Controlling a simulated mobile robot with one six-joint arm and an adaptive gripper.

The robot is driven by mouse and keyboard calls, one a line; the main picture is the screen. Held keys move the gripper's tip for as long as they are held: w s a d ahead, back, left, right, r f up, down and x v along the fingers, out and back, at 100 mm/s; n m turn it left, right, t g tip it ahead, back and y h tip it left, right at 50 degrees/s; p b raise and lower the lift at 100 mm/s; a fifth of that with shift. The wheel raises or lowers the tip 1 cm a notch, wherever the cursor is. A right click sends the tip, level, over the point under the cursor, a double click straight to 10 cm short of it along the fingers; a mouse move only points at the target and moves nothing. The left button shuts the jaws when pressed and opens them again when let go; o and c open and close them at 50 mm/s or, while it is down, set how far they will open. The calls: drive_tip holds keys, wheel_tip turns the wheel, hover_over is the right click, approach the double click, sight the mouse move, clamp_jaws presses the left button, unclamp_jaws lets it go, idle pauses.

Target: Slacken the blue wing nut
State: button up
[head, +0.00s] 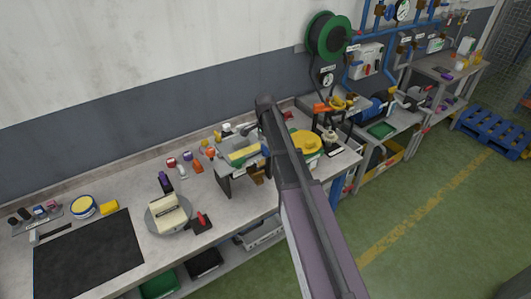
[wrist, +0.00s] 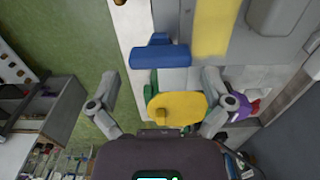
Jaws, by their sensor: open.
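A blue part with a wide bar and a short stub (wrist: 160,55) shows at the upper middle of the wrist view; it looks like the blue wing nut. It lies beside a grey block with a yellow strip (wrist: 214,28). My gripper (wrist: 160,76) is open, with its two fingers spread wide. The blue part lies beyond the fingertips, between their lines, and I see no contact. A yellow rounded plate with a small knob (wrist: 178,106) shows between the fingers.
In the head view, the yellow plate (head: 305,142) lies right of my arm. A grey workbench (head: 120,205) carries a black mat (head: 88,254), a round turntable with a cream block (head: 168,214), and several small tools. Green floor (head: 440,215) is open at the right.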

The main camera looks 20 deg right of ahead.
sight(265, 151)
drive_tip(key=shift+f+b, duration=0.85)
drive_tip(key=shift+f, duration=0.3)
drive_tip(key=c, duration=0.8)
